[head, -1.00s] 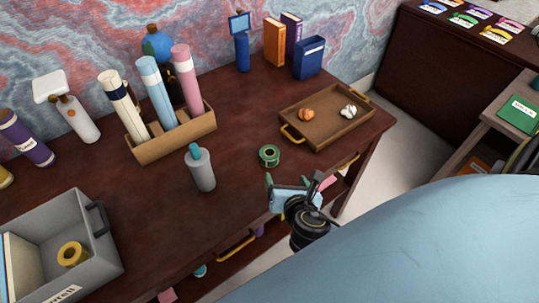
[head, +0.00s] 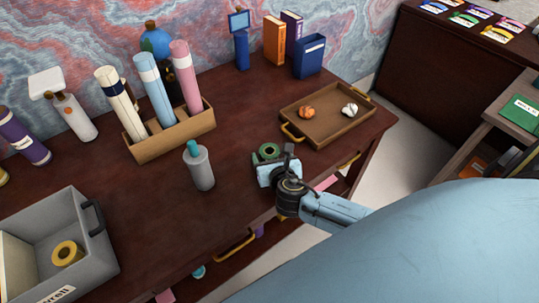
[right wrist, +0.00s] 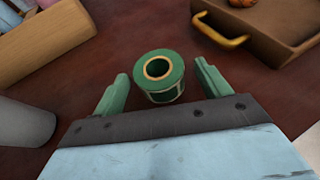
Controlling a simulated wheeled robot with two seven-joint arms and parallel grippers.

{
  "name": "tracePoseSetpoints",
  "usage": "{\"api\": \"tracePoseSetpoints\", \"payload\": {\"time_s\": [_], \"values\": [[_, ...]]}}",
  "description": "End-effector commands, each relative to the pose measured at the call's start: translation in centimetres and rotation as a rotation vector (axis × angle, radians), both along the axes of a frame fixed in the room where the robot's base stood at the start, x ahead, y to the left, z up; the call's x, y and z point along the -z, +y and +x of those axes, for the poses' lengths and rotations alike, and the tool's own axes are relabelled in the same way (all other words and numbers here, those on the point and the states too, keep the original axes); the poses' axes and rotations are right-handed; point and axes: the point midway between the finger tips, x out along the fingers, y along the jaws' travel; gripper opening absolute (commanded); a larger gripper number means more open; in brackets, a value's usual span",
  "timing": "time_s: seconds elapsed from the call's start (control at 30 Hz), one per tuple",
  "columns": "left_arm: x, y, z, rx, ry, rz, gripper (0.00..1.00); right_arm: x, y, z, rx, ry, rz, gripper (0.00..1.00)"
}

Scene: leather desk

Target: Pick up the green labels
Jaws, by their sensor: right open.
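The green labels (head: 268,151) are a small green roll with a tan-ringed hole, standing on the dark desk. In the right wrist view the roll (right wrist: 161,75) lies between and just beyond the two green fingertips. My right gripper (head: 273,159) is open and empty, low over the desk at the near side of the roll. It also shows in the right wrist view (right wrist: 160,90), with a finger on either side. In the head view the gripper hides the lower part of the roll. My left gripper is not in view.
A wooden tray (head: 344,127) with two small items is right of the roll. A grey bottle (head: 200,167) stands to the left. A wooden box (head: 172,141) of tall tubes is behind it. A grey bin (head: 58,214) with a yellow roll is at the left.

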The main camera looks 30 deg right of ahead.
Motion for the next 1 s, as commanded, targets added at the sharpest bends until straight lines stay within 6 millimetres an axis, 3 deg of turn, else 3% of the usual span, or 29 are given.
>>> {"api": "tracePoseSetpoints", "payload": {"time_s": [0.2, 0.43, 0.8, 1.0], "values": [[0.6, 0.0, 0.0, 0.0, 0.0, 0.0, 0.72, 1.0, -0.6, 2.0, -0.001, 0.001, 0.002, 0.76], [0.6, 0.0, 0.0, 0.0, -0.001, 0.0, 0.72, 0.9, -0.6, 2.1, -0.001, 0.0, 0.002, 0.76], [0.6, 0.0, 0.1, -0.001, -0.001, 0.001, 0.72, 0.9, -0.6, 2.0, -0.001, 0.001, 0.002, 0.28], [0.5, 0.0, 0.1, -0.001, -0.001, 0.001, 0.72, 0.9, -0.6, 2.0, -0.001, 0.001, 0.002, 0.24]]}}
